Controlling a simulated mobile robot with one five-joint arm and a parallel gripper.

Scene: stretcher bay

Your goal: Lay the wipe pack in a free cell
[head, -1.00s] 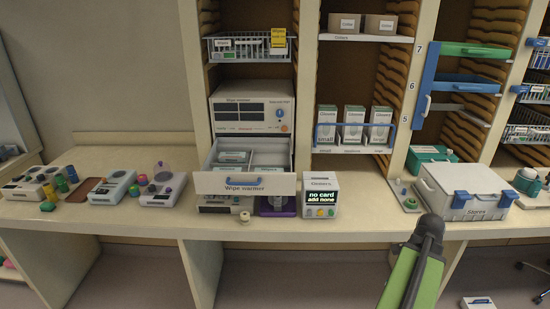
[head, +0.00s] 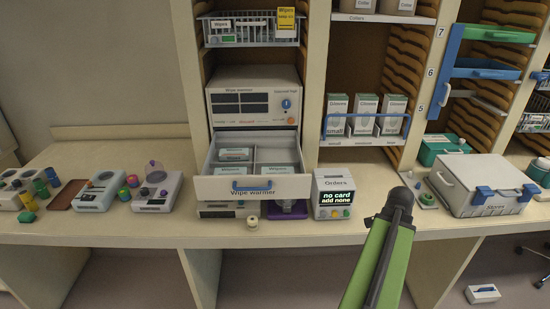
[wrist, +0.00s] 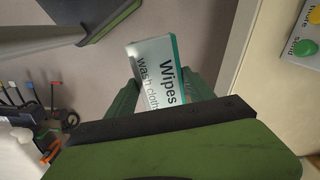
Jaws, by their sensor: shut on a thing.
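A white and teal wipe pack (wrist: 158,62) is held between the green fingers of my gripper (wrist: 165,88) in the wrist view. Its printed face shows and its lower part is hidden by the gripper. In the head view my green arm is at the lower right, apart from the drawer; the pack cannot be made out there. The wipe warmer (head: 254,101) has its drawer (head: 253,187) pulled out. Packs lie in the back left, front left and front right cells. The back right cell (head: 277,155) looks empty.
An orders box (head: 333,193) with a lit display stands right of the drawer. A wire basket (head: 250,32) hangs above the warmer, and glove boxes (head: 363,115) stand on a shelf to its right. A grey stores crate (head: 482,184) sits on the counter at right.

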